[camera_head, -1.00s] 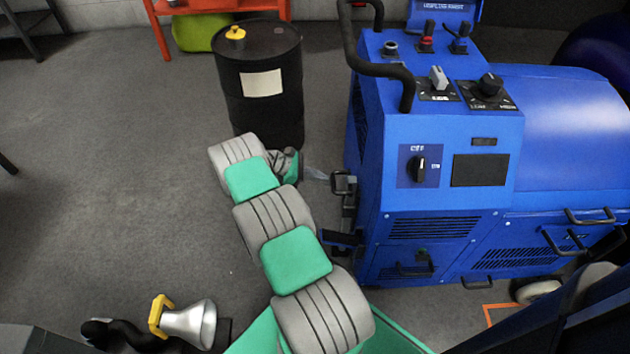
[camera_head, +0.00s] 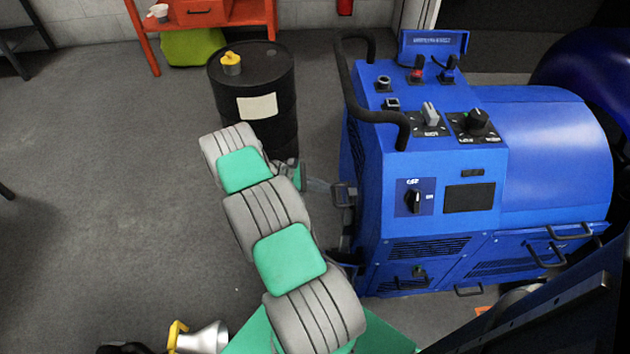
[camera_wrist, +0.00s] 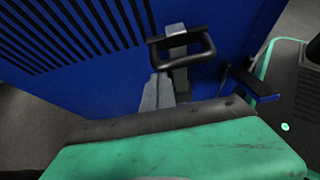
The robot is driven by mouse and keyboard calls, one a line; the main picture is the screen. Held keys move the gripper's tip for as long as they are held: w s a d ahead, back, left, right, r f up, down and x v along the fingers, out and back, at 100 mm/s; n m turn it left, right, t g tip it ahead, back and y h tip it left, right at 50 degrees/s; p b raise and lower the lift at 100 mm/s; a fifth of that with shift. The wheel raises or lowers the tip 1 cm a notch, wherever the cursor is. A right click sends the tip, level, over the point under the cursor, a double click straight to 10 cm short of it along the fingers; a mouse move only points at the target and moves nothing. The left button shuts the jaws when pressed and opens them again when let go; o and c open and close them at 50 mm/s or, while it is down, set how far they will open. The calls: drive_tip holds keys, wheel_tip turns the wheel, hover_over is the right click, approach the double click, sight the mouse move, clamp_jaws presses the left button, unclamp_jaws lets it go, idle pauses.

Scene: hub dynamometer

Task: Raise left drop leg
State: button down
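The blue dynamometer (camera_head: 440,230) stands right of my arm. On its left side is a black loop handle (camera_head: 343,195) on a grey upright piece, which looks like the left drop leg. In the wrist view the black handle (camera_wrist: 182,47) crosses the grey post (camera_wrist: 178,75) against the blue vented panel. My gripper (camera_head: 318,186) is close to the handle, at its left in the head view. In the wrist view the grey fingertips (camera_wrist: 157,90) show just below the handle, largely hidden by my green and grey wrist. Contact and finger spacing are unclear.
A black drum (camera_head: 255,90) with a yellow cap stands behind my forearm. An orange bench (camera_head: 205,15) is at the back. A dark blue bracket (camera_wrist: 250,84) juts out right of the handle. A silver and yellow item (camera_head: 200,338) is at the bottom.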

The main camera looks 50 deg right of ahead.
drive_tip(key=r, duration=0.3)
drive_tip(key=shift+s+d, duration=0.1)
drive_tip(key=shift+s, duration=0.2)
drive_tip(key=shift+w+r, duration=0.1)
drive_tip(key=shift+w, duration=0.2)
drive_tip(key=b, duration=0.2)
approach(332, 184)
drive_tip(key=w+a+f, duration=0.2)
drive_tip(key=f, duration=0.1)
drive_tip(key=shift+w+a, duration=0.2)
drive_tip(key=shift+a, duration=0.05)
